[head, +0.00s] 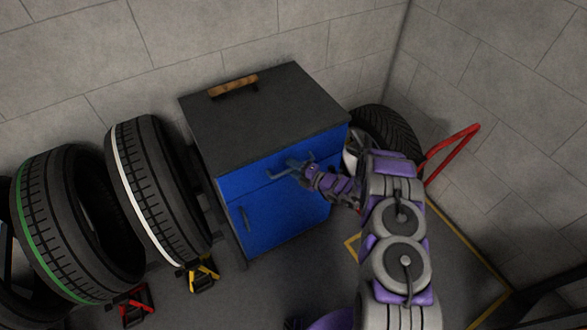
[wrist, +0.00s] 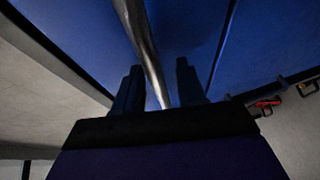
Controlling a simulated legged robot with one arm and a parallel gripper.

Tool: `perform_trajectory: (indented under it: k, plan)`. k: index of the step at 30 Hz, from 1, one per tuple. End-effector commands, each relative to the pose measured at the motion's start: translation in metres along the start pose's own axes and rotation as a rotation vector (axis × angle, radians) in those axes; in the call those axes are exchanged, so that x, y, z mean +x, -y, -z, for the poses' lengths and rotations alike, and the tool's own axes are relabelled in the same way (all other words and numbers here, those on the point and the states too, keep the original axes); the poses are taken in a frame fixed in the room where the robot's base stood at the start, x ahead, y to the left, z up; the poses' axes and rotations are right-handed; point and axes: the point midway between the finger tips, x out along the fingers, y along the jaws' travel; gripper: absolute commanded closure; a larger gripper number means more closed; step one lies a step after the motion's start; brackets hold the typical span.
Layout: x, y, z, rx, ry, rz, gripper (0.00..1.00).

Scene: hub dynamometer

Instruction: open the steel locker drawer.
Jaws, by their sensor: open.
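The steel locker (head: 272,215) has a blue front and a dark top, and stands against the wall in the head view. Its upper front is the drawer (head: 240,180), which looks shut. My gripper (head: 284,169) is at the drawer front. In the wrist view my gripper (wrist: 158,82) is open, with one finger on each side of a grey metal bar handle (wrist: 143,45). The bar runs between the fingers; I cannot tell if they touch it. In the head view my gripper largely hides this handle.
A brown-handled brush-like object (head: 233,86) lies on the locker top. Several tyres (head: 150,190) stand at the left, with red and yellow jack stands (head: 203,275) before them. Another tyre (head: 390,135) and a red bar (head: 452,150) are at the right.

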Motion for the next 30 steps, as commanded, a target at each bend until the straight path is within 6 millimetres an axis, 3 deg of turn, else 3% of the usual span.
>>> perform_trajectory:
  k: [13,30]
  plan:
    - [-0.0003,0.0007,-0.0003,0.000,0.000,0.001,1.00]
    - [-0.0046,0.0033,0.0013,0.003,0.001,0.004,1.00]
